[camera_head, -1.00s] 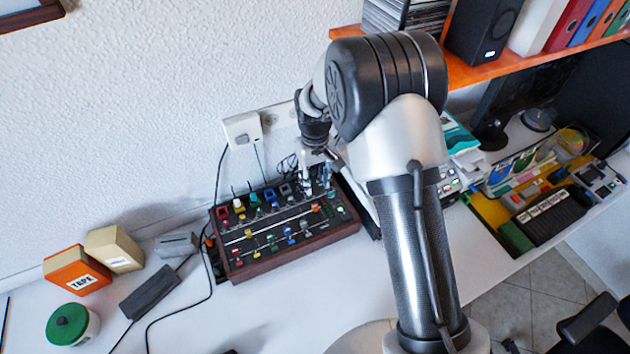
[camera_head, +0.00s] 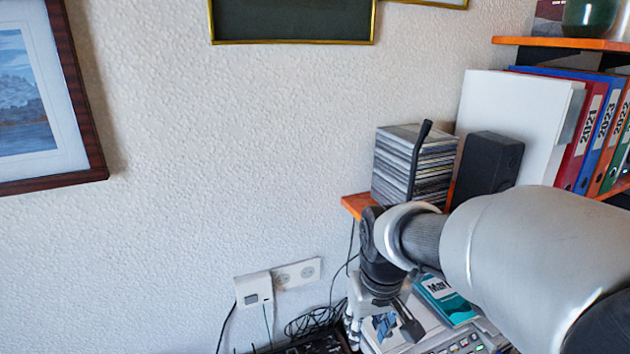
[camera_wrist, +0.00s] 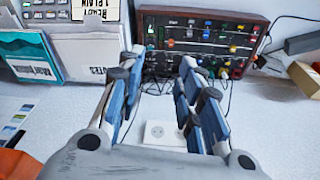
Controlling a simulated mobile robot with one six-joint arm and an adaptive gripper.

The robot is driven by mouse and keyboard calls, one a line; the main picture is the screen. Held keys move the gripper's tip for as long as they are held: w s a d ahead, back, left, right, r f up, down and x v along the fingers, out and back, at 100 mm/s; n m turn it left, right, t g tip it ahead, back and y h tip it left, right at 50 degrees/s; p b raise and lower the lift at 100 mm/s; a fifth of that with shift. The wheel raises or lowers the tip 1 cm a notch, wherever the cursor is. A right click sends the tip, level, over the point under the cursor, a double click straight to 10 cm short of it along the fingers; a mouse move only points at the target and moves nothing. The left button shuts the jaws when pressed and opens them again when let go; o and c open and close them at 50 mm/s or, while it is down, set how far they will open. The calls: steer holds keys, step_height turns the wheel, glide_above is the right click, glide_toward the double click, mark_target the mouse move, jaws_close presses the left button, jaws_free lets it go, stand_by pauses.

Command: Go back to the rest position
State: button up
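My gripper (camera_wrist: 158,97) is open in the wrist view, with its two blue-padded fingers apart and nothing between them. Beyond the fingertips stands the mixer panel (camera_wrist: 195,47) with its coloured knobs, apart from the gripper. In the head view my arm comes in from the lower right. Only the top of the mixer panel (camera_head: 318,344) shows there.
A stack of discs (camera_head: 412,165) and a black speaker (camera_head: 487,167) stand on the orange shelf just above my wrist. Several binders (camera_head: 590,125) stand at right. A wall socket (camera_head: 298,272) is left of the gripper. The wall at left is clear apart from framed pictures.

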steer(key=s+d+r+m+t, duration=0.1)
steer(key=s+d+r, duration=0.1)
steer(key=s, duration=0.7)
steer(key=s+d+r+m+t, duration=0.1)
steer(key=s+d+r, duration=0.1)
steer(key=s, duration=0.8)
steer(key=shift+s+d+r, duration=0.25)
steer(key=shift+d+r, duration=0.1)
